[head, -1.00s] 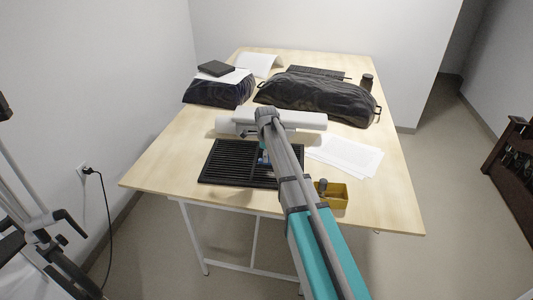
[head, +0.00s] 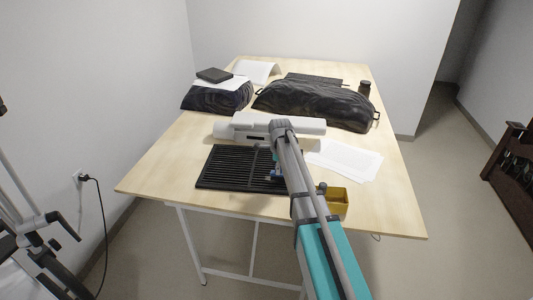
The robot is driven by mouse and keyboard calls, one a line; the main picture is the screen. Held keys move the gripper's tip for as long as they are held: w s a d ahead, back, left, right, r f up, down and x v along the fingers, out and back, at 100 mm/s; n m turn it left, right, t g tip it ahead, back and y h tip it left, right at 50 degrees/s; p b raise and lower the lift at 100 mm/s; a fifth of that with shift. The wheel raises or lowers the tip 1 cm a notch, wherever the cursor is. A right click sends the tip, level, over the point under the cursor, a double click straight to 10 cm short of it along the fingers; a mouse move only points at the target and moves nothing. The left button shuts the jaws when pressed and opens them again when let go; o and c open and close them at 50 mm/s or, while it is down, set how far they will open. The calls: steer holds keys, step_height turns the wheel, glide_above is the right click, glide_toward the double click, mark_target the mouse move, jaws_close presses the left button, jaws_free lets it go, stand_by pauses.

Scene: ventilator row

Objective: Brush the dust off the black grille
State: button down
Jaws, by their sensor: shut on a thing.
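The black grille (head: 232,168) lies flat near the front edge of the wooden table, its slats running across. My arm comes in from the lower right and covers the grille's right end. My gripper (head: 274,174) is low over the right part of the grille, mostly hidden behind my arm. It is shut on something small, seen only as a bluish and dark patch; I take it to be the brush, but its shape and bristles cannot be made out. Dust on the grille is too fine to tell at this size.
A yellow open box (head: 338,204) stands just right of my arm. A white device (head: 235,127) lies behind the grille. Paper sheets (head: 347,160) lie to the right. Black bags (head: 318,101) fill the back. The table's left front (head: 160,178) is clear.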

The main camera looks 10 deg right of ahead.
steer(key=shift+s+d, duration=0.3)
steer(key=shift+d, duration=0.5)
steer(key=shift+w+a, duration=0.35)
steer(key=shift+a, duration=0.75)
steer(key=shift+w+a, duration=0.4)
steer(key=shift+a, duration=0.75)
steer(key=shift+w+a, duration=0.35)
steer(key=shift+a, duration=0.75)
steer(key=shift+w+a+r, duration=0.1)
steer(key=shift+a+r, duration=0.1)
steer(key=shift+a, duration=0.05)
step_height(320, 180, up, 2)
steer(key=shift+d+p, duration=0.15)
steer(key=shift+p, duration=1.05)
step_height(320, 180, up, 5)
steer(key=p, duration=0.5)
steer(key=shift+f, duration=0.25)
steer(key=shift+f+b, duration=2.8)
steer(key=shift+b, duration=0.2)
steer(key=shift+f+b, duration=1)
